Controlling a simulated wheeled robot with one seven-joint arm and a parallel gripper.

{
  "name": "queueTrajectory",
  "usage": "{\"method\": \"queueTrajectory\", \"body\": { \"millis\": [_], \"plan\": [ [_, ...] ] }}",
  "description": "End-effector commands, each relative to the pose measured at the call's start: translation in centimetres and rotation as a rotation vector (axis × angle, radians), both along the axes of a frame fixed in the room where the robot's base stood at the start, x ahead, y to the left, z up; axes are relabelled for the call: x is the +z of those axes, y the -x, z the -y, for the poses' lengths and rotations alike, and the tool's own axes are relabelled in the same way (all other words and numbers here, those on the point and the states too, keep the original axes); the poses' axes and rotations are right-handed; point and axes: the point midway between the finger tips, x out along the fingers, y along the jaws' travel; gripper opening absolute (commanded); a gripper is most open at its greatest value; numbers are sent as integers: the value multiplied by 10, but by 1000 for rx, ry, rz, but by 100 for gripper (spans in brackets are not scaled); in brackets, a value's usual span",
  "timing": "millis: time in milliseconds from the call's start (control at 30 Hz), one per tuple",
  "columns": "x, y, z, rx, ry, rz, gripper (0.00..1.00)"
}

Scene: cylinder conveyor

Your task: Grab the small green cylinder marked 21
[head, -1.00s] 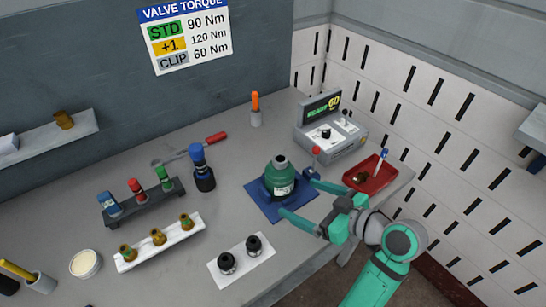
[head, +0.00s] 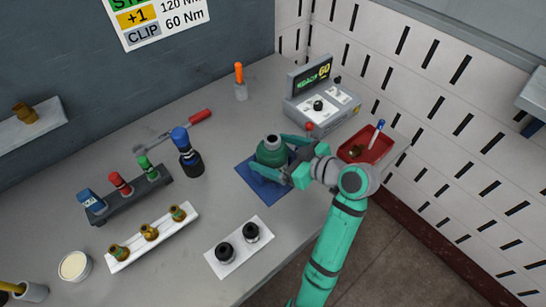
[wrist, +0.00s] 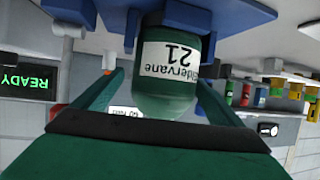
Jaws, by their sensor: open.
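The green cylinder (head: 271,152) has a dark cap and stands upright in a blue holder on a blue mat (head: 262,187). In the wrist view the cylinder (wrist: 165,100) appears upside down, and its white label reads 21. My gripper (head: 284,157) is open, reaching in from the right with its fingers on either side of the cylinder. In the wrist view one finger shows left and one right of the cylinder, with visible space beside it. Contact cannot be made out. My gripper hides part of the cylinder's right side in the head view.
A grey console (head: 322,100) reading READY and 60 stands behind, with a red tray (head: 378,150) to the right. Two black knobs sit on a white plate (head: 240,262) in front. The rack (head: 130,200) is farther left.

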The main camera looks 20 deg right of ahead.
Motion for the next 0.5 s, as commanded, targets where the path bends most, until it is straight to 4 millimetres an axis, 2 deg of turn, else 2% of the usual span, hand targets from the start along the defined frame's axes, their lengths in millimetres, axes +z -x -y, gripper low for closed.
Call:
{"method": "queueTrajectory", "body": {
  "millis": [200, 500],
  "plan": [
    [-15, -25, -22, 14, 0, -2, 91],
    [-19, -33, -23, 5, 0, 0, 91]
  ]
}}
